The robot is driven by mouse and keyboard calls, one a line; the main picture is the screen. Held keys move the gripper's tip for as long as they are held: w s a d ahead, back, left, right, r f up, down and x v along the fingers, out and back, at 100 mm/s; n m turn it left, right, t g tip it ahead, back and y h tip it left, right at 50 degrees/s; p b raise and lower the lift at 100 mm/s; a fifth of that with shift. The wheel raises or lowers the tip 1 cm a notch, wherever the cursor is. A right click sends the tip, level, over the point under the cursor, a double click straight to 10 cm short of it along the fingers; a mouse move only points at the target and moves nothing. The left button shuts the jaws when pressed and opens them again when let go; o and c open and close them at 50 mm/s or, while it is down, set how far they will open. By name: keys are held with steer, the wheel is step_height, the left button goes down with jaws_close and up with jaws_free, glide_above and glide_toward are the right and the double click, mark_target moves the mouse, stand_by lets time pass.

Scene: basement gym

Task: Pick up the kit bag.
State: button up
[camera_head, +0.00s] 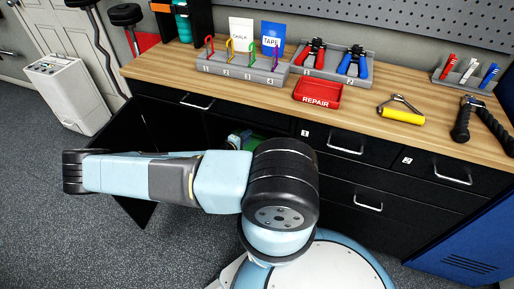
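No kit bag can be made out for sure. A small patch of something green (262,141) shows in the dark opening under the bench, just behind my arm; most of it is hidden, and I cannot tell whether it is the bag. A small light-blue and dark part beside it looks like the far end of my arm. My arm's large links cross the middle of the view in front of the opening. My gripper's fingers do not show, so their state and anything between them are hidden.
The wooden workbench (352,122) carries a rack of coloured carabiners (246,66), a red REPAIR tray (317,93) and a yellow-handled grip (402,113). A black cabinet door stands open at left. Closed drawers (347,143) are at right. Grey floor (60,225) is clear at left.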

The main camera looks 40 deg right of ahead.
mark_target(257, 136)
steer(key=x, duration=0.2)
steer(key=shift+w+d, duration=0.1)
steer(key=shift+d, duration=0.15)
steer(key=x, duration=0.4)
steer(key=shift+s+d+f, duration=0.1)
steer(key=shift+s+d, duration=0.05)
steer(key=shift+s, duration=0.2)
steer(key=shift+w+d+f, duration=0.1)
steer(key=shift+w+d, duration=0.1)
steer(key=shift+d, duration=0.35)
jaws_close()
steer(key=shift+a, duration=0.1)
stand_by(0.5)
